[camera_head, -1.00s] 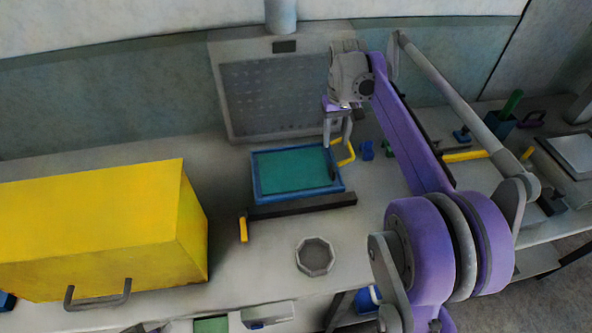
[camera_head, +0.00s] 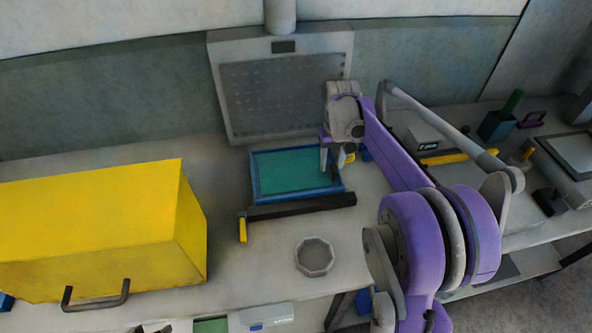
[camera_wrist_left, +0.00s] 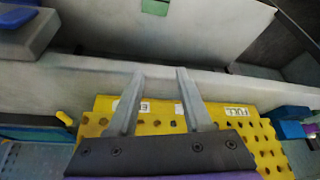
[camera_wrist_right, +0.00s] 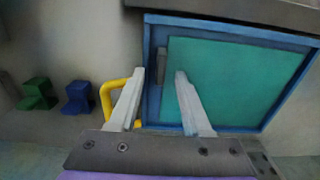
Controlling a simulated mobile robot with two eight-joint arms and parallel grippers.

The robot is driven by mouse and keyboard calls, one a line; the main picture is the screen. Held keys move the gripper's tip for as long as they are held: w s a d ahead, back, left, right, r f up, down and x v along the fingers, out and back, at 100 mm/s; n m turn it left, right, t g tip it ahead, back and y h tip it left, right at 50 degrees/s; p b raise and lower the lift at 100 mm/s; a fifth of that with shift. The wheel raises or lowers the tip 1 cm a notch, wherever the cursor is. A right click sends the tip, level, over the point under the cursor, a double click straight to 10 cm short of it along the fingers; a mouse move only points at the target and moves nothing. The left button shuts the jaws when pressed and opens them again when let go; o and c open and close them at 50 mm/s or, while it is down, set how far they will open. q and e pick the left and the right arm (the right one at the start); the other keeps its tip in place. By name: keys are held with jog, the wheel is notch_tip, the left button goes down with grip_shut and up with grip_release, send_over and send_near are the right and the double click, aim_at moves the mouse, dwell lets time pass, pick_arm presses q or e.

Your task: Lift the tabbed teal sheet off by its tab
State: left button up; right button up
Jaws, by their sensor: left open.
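The teal sheet (camera_head: 292,171) lies flat in a blue-framed tray (camera_head: 254,180) on the bench. Its dark upright tab (camera_wrist_right: 161,66) shows along the sheet's left edge in the right wrist view, where the sheet (camera_wrist_right: 235,80) fills the upper right. My right gripper (camera_wrist_right: 159,73) is open, its fingertips on either side of the tab in that view; I cannot tell their height above it. In the head view my right gripper (camera_head: 331,163) is over the tray's right end. My left gripper (camera_wrist_left: 160,73) is open and empty, and only in its wrist view.
A yellow loop handle (camera_wrist_right: 107,98) stands beside the tray. Small blue (camera_wrist_right: 79,97) and green (camera_wrist_right: 38,94) pieces are farther off. A dark bar (camera_head: 300,206) lies along the tray's front. A big yellow box (camera_head: 90,215) is left. A perforated yellow rack (camera_wrist_left: 262,145) is below my left gripper.

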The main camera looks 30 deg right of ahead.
grip_shut()
dwell(1.3)
